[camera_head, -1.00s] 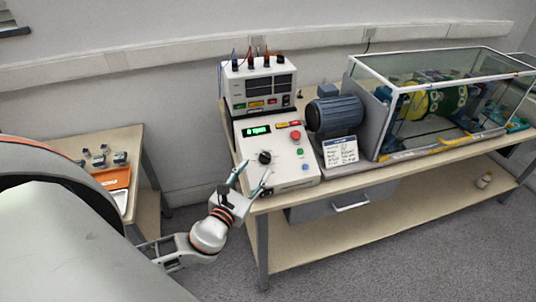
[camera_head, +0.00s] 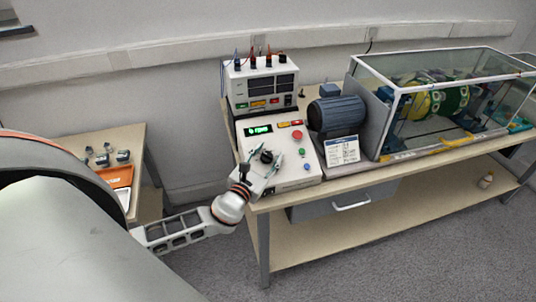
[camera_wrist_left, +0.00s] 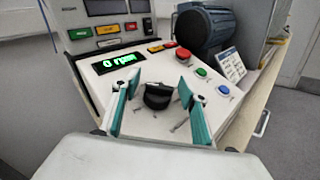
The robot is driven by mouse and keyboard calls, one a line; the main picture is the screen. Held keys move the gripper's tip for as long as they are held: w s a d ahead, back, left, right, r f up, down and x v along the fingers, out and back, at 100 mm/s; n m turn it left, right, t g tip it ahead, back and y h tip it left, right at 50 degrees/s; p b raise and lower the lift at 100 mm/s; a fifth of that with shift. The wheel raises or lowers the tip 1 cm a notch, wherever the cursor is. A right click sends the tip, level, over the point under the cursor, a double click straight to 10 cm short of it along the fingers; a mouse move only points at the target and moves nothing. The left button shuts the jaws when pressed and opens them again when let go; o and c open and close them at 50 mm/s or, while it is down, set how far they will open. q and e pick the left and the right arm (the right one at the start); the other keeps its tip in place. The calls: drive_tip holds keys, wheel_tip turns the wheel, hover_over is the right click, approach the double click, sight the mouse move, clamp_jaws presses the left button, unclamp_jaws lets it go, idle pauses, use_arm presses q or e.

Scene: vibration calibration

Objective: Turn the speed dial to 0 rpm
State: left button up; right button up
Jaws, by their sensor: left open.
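The speed dial is a black knob (camera_wrist_left: 158,96) on the sloped white control box (camera_head: 302,172); it also shows in the head view (camera_head: 266,156). The green display (camera_wrist_left: 122,61) above it appears to read 0 rpm. My left gripper (camera_wrist_left: 157,105) is open, with its teal fingers on either side of the dial. A gap shows between each finger and the knob in the left wrist view. In the head view the gripper (camera_head: 265,163) reaches the box from the front left. My right gripper is not in view.
A red button (camera_wrist_left: 183,54), a green button (camera_wrist_left: 201,72) and a blue button (camera_wrist_left: 223,88) sit right of the dial. A meter unit (camera_head: 262,86) stands behind the box. A motor (camera_head: 337,112), a printed card (camera_head: 341,151) and a glass-walled enclosure (camera_head: 400,128) stand to the right.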

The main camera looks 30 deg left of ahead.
use_arm(q)
drive_tip(key=c, duration=1.1)
